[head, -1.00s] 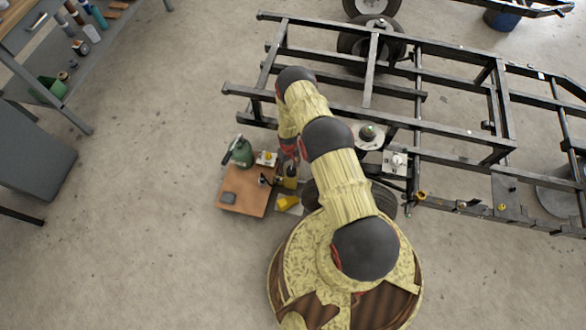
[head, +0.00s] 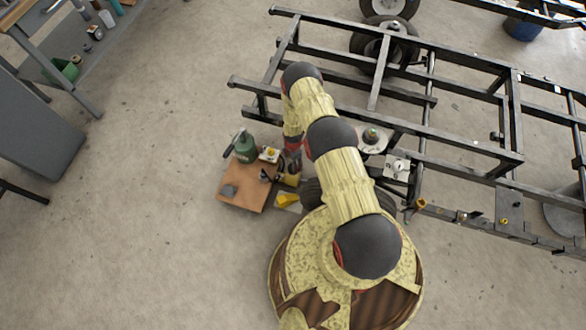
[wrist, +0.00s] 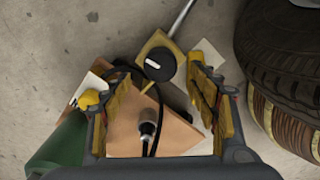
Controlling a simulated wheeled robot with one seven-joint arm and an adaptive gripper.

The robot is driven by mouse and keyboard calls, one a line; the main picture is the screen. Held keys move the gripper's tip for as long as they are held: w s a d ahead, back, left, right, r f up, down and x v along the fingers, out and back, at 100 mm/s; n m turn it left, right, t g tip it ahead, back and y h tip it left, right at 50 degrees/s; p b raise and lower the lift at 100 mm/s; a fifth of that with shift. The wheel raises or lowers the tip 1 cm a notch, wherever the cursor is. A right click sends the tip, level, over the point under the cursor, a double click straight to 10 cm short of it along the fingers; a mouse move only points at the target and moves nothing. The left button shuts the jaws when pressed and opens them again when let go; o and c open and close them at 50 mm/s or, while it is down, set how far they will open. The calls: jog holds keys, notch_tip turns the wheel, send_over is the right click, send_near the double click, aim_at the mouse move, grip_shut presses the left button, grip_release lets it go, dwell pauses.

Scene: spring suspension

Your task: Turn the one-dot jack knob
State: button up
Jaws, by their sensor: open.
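In the wrist view a round black knob (wrist: 160,66) with a white line across it sits on a yellow block (wrist: 157,42). A metal rod (wrist: 180,18) runs from it to the upper right. I cannot make out any dots. My gripper (wrist: 156,75) is open, with one finger on each side of the knob in the picture; I see no contact. A second, yellow knob (wrist: 89,100) on a white plate lies by the left finger. In the head view my gripper (head: 292,172) hangs over the board's right side, and the black knob is not clear.
A black cable (wrist: 128,72) loops beside the left finger. A tire (wrist: 292,55) stands close on the right.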

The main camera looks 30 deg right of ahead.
notch_tip(320, 180, down, 7)
jog(key=b, duration=0.2)
jog(key=shift+b, duration=0.35)
jog(key=shift+c, duration=0.6)
jog(key=c, duration=1)
